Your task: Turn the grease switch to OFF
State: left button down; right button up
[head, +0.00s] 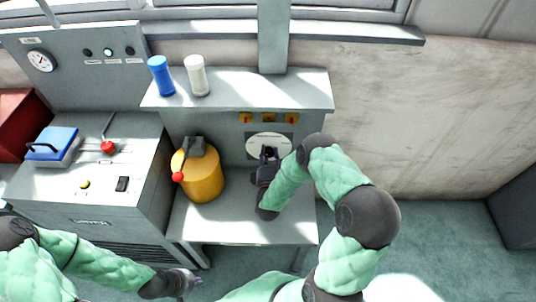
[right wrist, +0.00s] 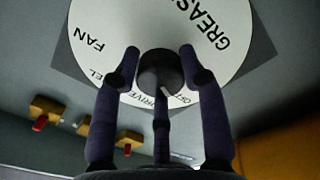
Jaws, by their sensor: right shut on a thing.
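The grease switch is a dark round knob (right wrist: 160,70) at the middle of a white dial plate (head: 267,146) on the upright back panel. In the right wrist view the plate (right wrist: 110,25) carries large words GREASE and FAN, plus smaller, partly hidden words below the knob. A pale mark shows near the knob's lower edge; which word it points to is hard to tell. My right gripper (head: 269,160) is at the dial. In the right wrist view its fingers (right wrist: 160,75) are around the knob, shut on it. My left gripper (head: 188,282) is low, away from the panel; its jaws are too small to judge.
A yellow container (head: 203,178) with a red-tipped handle stands left of the dial. Orange blocks (head: 268,118) sit above the dial. A blue cylinder (head: 160,76) and a white cylinder (head: 197,76) stand on the top shelf. A grey control cabinet (head: 110,190) is at left.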

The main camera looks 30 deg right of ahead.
jog(key=shift+s+d+f+n, duration=0.1)
jog(key=shift+s+f+n, duration=0.3)
jog(key=shift+n, duration=0.2)
jog(key=o, duration=1)
jog(key=shift+o, duration=0.7)
jog(key=shift+d, duration=0.1)
jog(key=shift+w+r, duration=0.2)
jog(key=v, duration=1.2)
